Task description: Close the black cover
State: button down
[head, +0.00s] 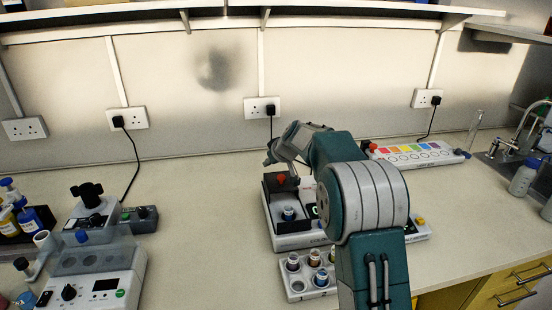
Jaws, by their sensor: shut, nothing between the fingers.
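The black cover (271,186) stands raised at the back of a light grey bench instrument (293,241), near the centre of the head view. A red mark shows at its upper part. In front of it, a small vial (289,213) sits in the instrument's dark recess. My gripper (268,160) is shut and empty, just above and behind the cover's top edge; whether it touches the cover I cannot tell. My arm hides the right part of the instrument.
A white rack with several vials (297,285) stands directly in front of the instrument. A strip with coloured squares (418,151) lies at the back right. Other devices (92,262) stand at the left. The bench between is clear.

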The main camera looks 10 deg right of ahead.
aim_at(280, 183)
jog(key=shift+s+d+f, duration=0.3)
jog(key=shift+s+d, duration=0.4)
jog(key=shift+s, duration=0.1)
jog(key=shift+s+d+f, duration=0.25)
jog(key=shift+s+d, duration=0.45)
jog(key=shift+s, duration=0.1)
jog(key=shift+a, duration=0.4)
